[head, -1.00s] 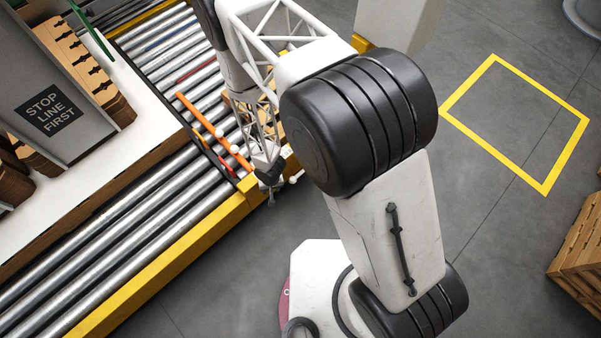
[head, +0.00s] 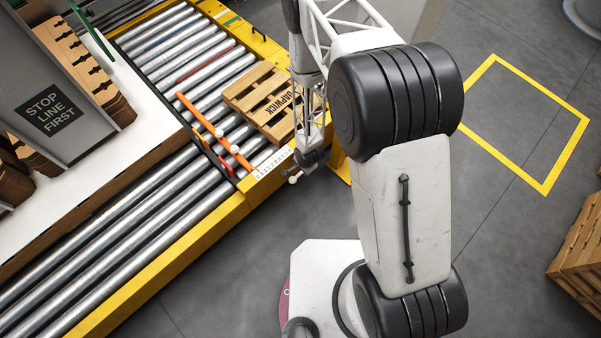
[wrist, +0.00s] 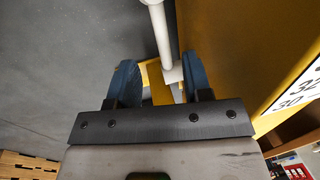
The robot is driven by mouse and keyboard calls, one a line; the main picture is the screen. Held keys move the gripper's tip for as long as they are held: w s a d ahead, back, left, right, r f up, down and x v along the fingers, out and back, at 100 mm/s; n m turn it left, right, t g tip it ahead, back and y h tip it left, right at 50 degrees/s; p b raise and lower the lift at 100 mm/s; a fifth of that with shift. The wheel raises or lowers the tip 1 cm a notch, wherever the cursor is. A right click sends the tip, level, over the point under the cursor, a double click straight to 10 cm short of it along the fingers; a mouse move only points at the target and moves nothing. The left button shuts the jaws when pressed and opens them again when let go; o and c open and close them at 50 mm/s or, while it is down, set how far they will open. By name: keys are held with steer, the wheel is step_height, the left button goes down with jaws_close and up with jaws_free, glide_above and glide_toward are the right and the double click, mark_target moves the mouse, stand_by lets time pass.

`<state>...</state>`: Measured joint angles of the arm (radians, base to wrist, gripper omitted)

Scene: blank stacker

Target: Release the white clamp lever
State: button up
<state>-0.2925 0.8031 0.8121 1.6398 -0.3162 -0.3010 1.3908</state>
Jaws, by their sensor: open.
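The white clamp lever (wrist: 158,35) shows in the wrist view as a pale rod with a rounded end at the top edge. It runs down toward the space between my fingertips, beside the yellow rail (wrist: 225,45). In the head view its white knob (head: 293,179) sticks out from the conveyor's yellow side. My gripper (wrist: 160,78) is open, with one blue finger on each side of the lever's lower end. I cannot tell whether either finger touches it. In the head view my gripper (head: 309,160) is just above and right of the knob.
An orange bar (head: 214,131) crosses the rollers (head: 130,215). A wooden pallet (head: 262,101) lies on the rollers beyond it. A number scale (head: 270,165) runs along the yellow edge. The grey floor at right is clear inside the yellow square (head: 475,90).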

mark_target(300, 173)
stand_by(0.4)
steer(key=shift+w+a+f, duration=0.15)
steer(key=shift+w+f, duration=0.05)
steer(key=shift+f, duration=1.05)
steer(key=shift+w+a+f, duration=0.15)
steer(key=shift+a+f, duration=0.05)
steer(key=shift+f, duration=1.1)
steer(key=shift+w+a+f, duration=0.15)
steer(key=shift+w+f, duration=0.05)
steer(key=shift+f, duration=1.05)
jaws_close()
